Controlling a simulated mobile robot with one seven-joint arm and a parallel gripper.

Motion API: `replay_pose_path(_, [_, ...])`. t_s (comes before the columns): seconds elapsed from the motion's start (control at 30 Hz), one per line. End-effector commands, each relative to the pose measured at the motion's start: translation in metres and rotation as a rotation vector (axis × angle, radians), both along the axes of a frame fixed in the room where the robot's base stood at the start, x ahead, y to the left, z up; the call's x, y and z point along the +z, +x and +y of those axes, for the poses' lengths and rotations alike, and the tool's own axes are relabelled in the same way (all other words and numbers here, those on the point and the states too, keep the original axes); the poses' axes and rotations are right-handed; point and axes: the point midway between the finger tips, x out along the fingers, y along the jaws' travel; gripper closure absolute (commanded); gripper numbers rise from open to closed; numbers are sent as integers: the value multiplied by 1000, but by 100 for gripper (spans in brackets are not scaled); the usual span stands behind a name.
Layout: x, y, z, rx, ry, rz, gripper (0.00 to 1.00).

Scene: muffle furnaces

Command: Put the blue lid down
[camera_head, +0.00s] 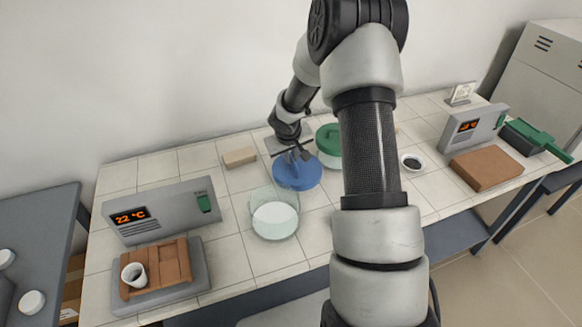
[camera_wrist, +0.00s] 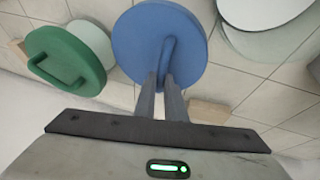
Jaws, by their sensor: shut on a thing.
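The blue lid (camera_head: 296,172) is a flat round disc with a loop handle, seen over the middle of the tiled bench. My gripper (camera_head: 291,153) is above it. In the wrist view the lid (camera_wrist: 160,40) faces the camera, and the fingers of my gripper (camera_wrist: 168,80) are shut on its handle. I cannot tell whether the lid touches the bench or hangs just above it. An open glass jar with white contents (camera_head: 274,218) stands in front of the lid, to its left, and appears apart from it.
A green-lidded jar (camera_head: 328,146) stands close on the lid's right. A tan block (camera_head: 240,157) lies behind on the left. A furnace (camera_head: 165,212) with a small cup (camera_head: 134,274) is at the left. A small dark-filled dish (camera_head: 411,162) and brown slab (camera_head: 486,168) are at the right.

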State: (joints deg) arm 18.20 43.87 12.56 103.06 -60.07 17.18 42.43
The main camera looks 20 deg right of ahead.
Motion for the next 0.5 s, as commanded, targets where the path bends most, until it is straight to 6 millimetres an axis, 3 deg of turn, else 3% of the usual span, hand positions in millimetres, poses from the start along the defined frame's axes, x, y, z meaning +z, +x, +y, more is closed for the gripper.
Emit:
replay_pose_path(0.2, [-36, -1, 1, 2, -1, 3, 100])
replay_pose_path(0.5, [-39, 0, 1, 1, 1, 1, 100])
